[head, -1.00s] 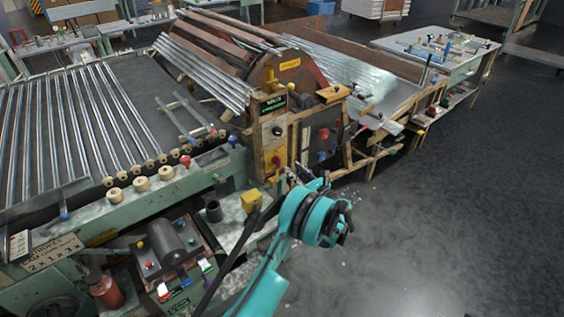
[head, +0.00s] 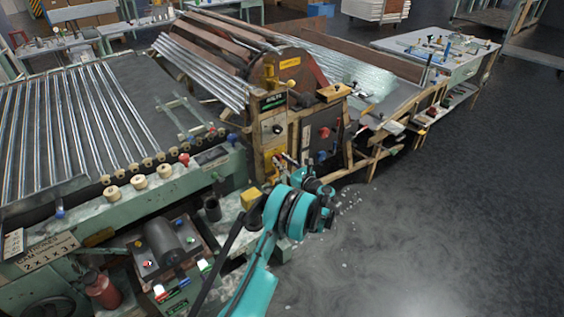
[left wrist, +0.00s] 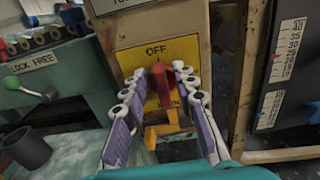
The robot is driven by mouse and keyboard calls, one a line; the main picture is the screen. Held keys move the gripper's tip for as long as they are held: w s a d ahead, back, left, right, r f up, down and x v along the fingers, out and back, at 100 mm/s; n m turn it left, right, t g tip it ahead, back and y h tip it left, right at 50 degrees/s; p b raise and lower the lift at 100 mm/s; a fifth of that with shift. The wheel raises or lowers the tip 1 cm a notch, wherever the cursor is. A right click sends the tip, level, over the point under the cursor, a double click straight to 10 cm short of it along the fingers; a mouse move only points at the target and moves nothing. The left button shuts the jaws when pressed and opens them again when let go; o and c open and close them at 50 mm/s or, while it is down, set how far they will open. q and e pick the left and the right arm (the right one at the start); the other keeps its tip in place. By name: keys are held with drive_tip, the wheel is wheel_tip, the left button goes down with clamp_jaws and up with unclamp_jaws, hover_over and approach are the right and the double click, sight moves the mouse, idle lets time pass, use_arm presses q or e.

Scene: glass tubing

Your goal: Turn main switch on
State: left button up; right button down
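The main switch is a red handle (left wrist: 163,84) on a yellow plate (left wrist: 185,50) marked OFF at the top. It stands roughly upright in the left wrist view. The yellow plate also shows low on the cabinet's front in the head view (head: 269,160), where my gripper partly covers it. My left gripper (left wrist: 155,80) is open, its two fingers on either side of the red handle. I cannot tell whether either finger touches it. The gripper tip also shows in the head view (head: 284,164), in front of the cabinet. My right gripper is not in view.
A lower yellow bracket (left wrist: 165,128) sits below the switch. To the right is a dark panel with a white scale (left wrist: 280,72). A green machine side marked LOCK FREE (left wrist: 35,63) and a dark cup (left wrist: 25,147) stand left. Open floor (head: 450,210) lies right.

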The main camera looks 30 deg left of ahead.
use_arm(q)
clamp_jaws()
drive_tip(key=shift+m, duration=0.4)
drive_tip(key=m, duration=0.5)
drive_tip(key=w+f+m+b, duration=0.1)
drive_tip(key=m, duration=1.1)
drive_tip(key=shift+w+d+f+b, duration=0.25)
drive_tip(key=shift+w+d+b, duration=0.05)
drive_tip(key=shift+b, duration=0.05)
drive_tip(key=shift+m, duration=0.3)
